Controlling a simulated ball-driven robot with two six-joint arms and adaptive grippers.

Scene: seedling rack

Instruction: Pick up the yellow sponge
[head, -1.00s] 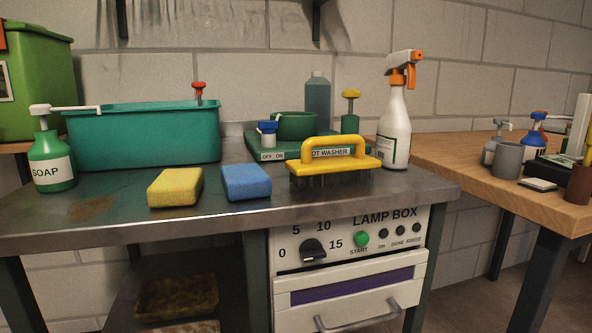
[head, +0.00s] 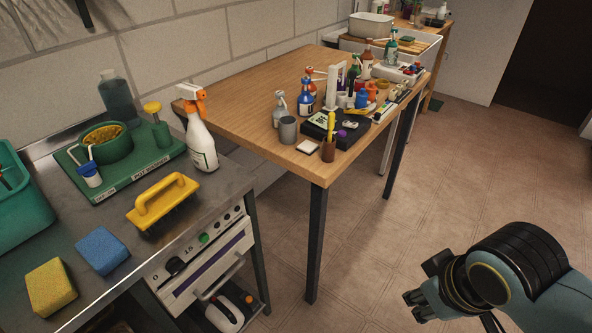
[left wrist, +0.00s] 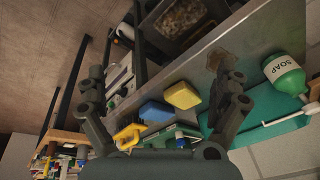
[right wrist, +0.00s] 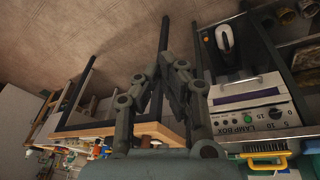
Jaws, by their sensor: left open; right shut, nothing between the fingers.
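The yellow sponge (head: 50,287) lies on the steel bench at the lower left of the head view, beside a blue sponge (head: 102,250). In the left wrist view the yellow sponge (left wrist: 182,95) shows between the spread fingers of my left gripper (left wrist: 165,80), which is open and empty, with the sponge beyond it. The left gripper is out of the head view. My right gripper (head: 415,302) is at the lower right of the head view, over the floor, far from the sponge. In the right wrist view its fingers (right wrist: 162,58) are shut with nothing between them.
A yellow-handled brush (head: 163,203), a green tray (head: 125,175) with a bowl, a spray bottle (head: 201,140) and a teal bin (head: 22,215) stand on the bench. A wooden table (head: 240,120) holds many items. The floor (head: 380,255) at right is clear.

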